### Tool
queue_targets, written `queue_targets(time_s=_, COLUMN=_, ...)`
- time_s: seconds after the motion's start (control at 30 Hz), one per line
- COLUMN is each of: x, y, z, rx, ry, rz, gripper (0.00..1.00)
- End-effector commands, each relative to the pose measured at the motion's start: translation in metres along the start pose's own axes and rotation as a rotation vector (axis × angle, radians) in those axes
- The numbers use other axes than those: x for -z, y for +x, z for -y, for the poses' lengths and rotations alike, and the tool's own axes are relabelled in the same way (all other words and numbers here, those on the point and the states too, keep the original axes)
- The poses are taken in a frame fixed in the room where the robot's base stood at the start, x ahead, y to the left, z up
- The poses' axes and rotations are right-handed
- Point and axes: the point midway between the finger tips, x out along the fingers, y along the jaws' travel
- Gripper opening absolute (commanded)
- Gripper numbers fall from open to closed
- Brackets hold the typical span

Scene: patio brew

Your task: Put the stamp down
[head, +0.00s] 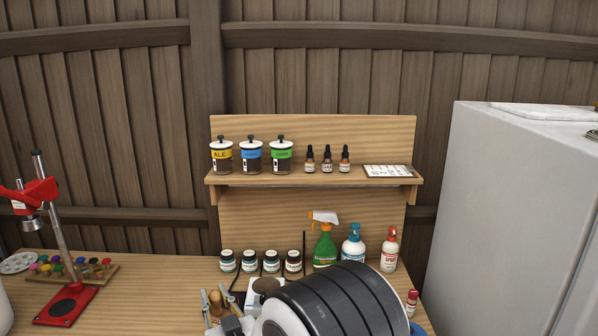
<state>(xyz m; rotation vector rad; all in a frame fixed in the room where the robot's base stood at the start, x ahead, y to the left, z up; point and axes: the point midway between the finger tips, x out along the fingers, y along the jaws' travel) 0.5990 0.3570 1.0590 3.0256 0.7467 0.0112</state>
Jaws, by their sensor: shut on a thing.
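My gripper (217,298) is at the bottom centre of the head view, low over the front part of the wooden bench. Its two thin fingers are shut on a small brown wooden piece (216,308), which looks like the stamp's handle. The lower end of the stamp is hidden by the bottom of the picture and by my gripper, so I cannot tell whether it touches anything. My dark, banded arm link covers the bench to the right of the gripper.
Several small jars (270,262) stand in a row behind my gripper. A red bench capper (66,304) is at left. Bench between capper and gripper is clear.

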Motion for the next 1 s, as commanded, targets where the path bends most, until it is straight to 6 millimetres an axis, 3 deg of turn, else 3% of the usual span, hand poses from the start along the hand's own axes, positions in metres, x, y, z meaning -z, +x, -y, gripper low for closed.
queue_targets(time_s=0.1, x=-0.002, y=-0.004, z=-0.029, rx=-0.040, ry=0.000, rz=0.003, gripper=0.00)
queue_targets(time_s=0.57, x=-0.010, y=-0.030, z=-0.129, rx=-0.175, ry=0.000, rz=0.006, gripper=0.00)
queue_targets(time_s=1.0, x=-0.023, y=-0.083, z=-0.233, rx=-0.329, ry=0.001, rz=0.010, gripper=0.00)
